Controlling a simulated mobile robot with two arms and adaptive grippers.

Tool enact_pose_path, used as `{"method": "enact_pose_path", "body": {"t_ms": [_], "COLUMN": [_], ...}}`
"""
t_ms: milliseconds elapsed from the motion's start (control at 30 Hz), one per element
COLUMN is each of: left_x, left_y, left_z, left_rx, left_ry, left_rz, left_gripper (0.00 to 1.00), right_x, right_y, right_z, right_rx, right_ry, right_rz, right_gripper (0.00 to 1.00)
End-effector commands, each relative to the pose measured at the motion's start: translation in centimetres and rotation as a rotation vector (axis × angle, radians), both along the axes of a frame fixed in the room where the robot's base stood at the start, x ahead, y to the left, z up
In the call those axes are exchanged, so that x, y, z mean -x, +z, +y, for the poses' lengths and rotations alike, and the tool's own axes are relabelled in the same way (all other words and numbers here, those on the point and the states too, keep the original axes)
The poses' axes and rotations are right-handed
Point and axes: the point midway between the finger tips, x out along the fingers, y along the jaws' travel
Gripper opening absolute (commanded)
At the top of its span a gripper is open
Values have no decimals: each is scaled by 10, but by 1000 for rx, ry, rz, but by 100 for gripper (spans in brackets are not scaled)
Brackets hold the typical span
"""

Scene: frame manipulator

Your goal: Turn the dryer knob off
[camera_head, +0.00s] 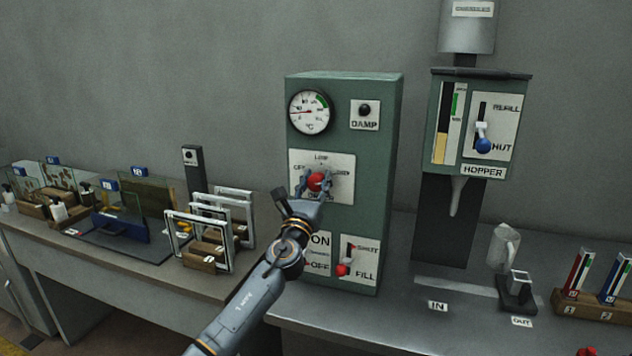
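The dryer is a green cabinet (345,85) in the middle of the view, with a round dial gauge at its upper left. Its red knob (317,181) sits on a white plate with position labels around it, "LOW" above and "OFF" to the left. My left gripper (315,184) is at this plate, with a finger on each side of the knob. I cannot tell whether the fingers touch it. The gripper hides part of the plate and the knob's pointing direction. My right gripper is not in view.
Below the knob are an ON/OFF plate, partly hidden by my arm, and a SHUT/FILL lever (344,269). The hopper (478,125) with a blue-tipped lever stands right. Metal frames (222,220) stand on the left bench. A clear jug (503,249) stands on the right.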

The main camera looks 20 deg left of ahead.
Motion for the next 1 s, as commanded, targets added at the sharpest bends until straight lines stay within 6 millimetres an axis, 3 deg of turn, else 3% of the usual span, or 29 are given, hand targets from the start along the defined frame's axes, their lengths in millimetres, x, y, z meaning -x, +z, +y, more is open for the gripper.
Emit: {"method": "enact_pose_path", "body": {"t_ms": [467, 1000], "left_x": [0, 0], "left_y": [0, 0], "left_z": [0, 1], "left_rx": [79, 540], "left_ry": [0, -1], "left_rz": [3, 19], "left_gripper": [6, 6], "right_x": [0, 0], "right_y": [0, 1], "right_z": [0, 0], "right_rx": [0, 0], "right_ry": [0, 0], "right_rz": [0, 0], "right_gripper": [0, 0]}}
